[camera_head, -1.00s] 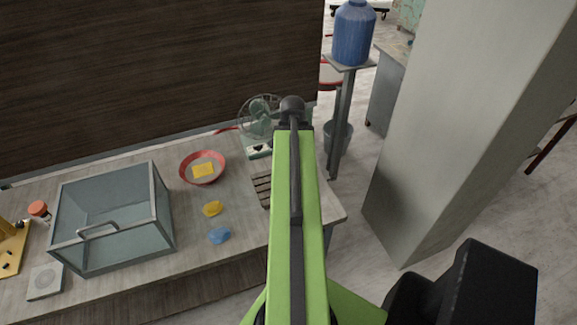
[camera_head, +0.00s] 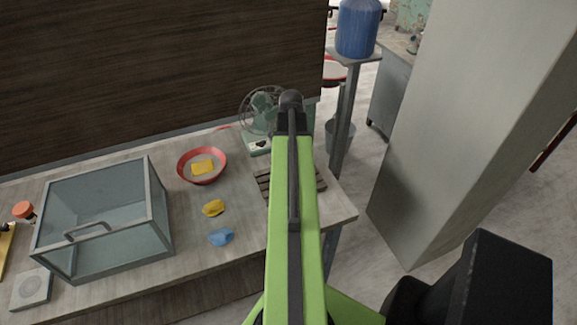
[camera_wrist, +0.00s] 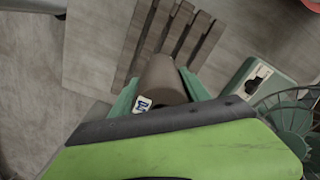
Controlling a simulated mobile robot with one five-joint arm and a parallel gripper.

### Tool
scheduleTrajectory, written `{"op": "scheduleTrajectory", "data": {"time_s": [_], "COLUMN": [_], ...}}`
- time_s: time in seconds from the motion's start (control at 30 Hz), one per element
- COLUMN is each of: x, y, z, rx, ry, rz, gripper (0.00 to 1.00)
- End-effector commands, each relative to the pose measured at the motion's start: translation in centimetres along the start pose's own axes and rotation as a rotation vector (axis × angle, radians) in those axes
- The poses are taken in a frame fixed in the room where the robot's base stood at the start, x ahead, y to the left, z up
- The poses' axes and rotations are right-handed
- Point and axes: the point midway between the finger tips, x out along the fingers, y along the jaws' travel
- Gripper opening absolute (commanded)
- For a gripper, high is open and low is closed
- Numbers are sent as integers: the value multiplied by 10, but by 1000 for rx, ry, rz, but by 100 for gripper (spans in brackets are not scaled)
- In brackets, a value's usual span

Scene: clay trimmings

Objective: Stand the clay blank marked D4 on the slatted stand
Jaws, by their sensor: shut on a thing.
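In the wrist view, my gripper (camera_wrist: 160,97) is shut on a brown clay blank (camera_wrist: 161,76) with a rounded side. A small white label with a dark mark sits on the blank near the fingers; I cannot read it for certain. The slatted stand (camera_wrist: 137,42), of dark parallel slats, lies just beyond the blank, which overlaps it in this view. I cannot tell whether the two touch. In the head view the slatted stand (camera_head: 262,184) shows on both sides of my arm, which hides its middle, the gripper and the blank.
A green fan (camera_head: 262,110) stands behind the stand; its base (camera_wrist: 259,82) is right in the wrist view. Left are a red bowl (camera_head: 184,174) with a yellow piece, yellow (camera_head: 213,208) and blue (camera_head: 221,237) lumps and a glass box (camera_head: 105,250). The table's right edge is near.

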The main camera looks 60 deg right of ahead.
Motion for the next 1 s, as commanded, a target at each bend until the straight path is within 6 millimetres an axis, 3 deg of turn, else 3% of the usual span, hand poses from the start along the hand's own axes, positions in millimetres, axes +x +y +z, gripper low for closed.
{"op": "scheduleTrajectory", "data": {"time_s": [0.03, 0.07, 0.47, 0.5, 0.63, 1.0], "x": [17, 19, 20, 18, 18, 14], "y": [0, 0, -3, -3, -3, -2], "z": [0, 0, 2, 2, 2, 2], "rx": [1, 0, -6, -6, -5, -4], "ry": [0, 0, 0, 0, 0, 0], "rz": [0, 0, 0, 0, 0, 0], "gripper": [0, 0, 0, 59, 76, 76]}}
